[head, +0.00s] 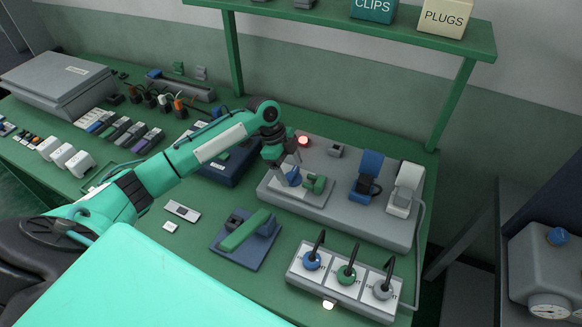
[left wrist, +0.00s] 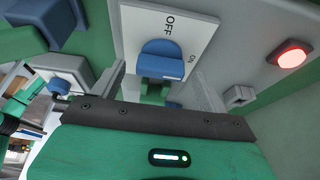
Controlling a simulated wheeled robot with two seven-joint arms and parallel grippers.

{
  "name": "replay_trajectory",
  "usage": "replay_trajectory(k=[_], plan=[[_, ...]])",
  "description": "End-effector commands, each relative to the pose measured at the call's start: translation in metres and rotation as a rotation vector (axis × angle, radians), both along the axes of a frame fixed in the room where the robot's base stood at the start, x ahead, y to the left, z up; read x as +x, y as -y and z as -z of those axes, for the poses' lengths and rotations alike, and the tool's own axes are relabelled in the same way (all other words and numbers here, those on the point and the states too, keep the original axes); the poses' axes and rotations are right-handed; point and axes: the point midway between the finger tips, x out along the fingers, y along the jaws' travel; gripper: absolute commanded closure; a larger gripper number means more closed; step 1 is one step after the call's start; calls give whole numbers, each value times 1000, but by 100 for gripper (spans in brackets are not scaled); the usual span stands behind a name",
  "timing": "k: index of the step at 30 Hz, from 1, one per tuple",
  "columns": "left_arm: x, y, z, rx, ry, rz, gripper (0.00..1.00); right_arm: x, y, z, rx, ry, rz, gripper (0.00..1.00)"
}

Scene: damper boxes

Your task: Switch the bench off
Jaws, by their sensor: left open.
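A blue switch knob (left wrist: 160,58) sits on a white plate (left wrist: 205,25) marked OFF and ON in the left wrist view. I cannot tell which mark it points to. In the head view the blue knob (head: 294,177) stands on the grey bench unit (head: 335,218). My left gripper (head: 284,174) is right at the knob, pointing down. In the left wrist view its open fingers (left wrist: 158,88) lie on either side below the knob, with a green part showing between them. A red lamp (head: 303,141) glows behind; it also glows in the wrist view (left wrist: 290,55). My right gripper is out of view.
A green handle (head: 316,184) stands right beside the knob. Blue (head: 368,175) and white (head: 404,188) upright parts stand farther right. A box with three levers (head: 340,282) and a green-handled blue plate (head: 245,238) are in front. A shelf (head: 370,28) overhangs the back.

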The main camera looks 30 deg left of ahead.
Motion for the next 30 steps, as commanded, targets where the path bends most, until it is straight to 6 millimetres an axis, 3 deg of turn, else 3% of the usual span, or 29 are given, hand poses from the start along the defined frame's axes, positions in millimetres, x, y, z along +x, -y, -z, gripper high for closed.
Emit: replay_trajectory(k=[12, 13, 20, 30], plan=[[0, 4, 11, 0, -1, 0, 24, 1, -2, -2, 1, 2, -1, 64], [0, 4, 11, 0, -1, 0, 26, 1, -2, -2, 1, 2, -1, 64], [0, 4, 10, 0, -1, 0, 68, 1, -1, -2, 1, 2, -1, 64], [0, 4, 8, 1, -1, -43, 68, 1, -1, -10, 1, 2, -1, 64]])
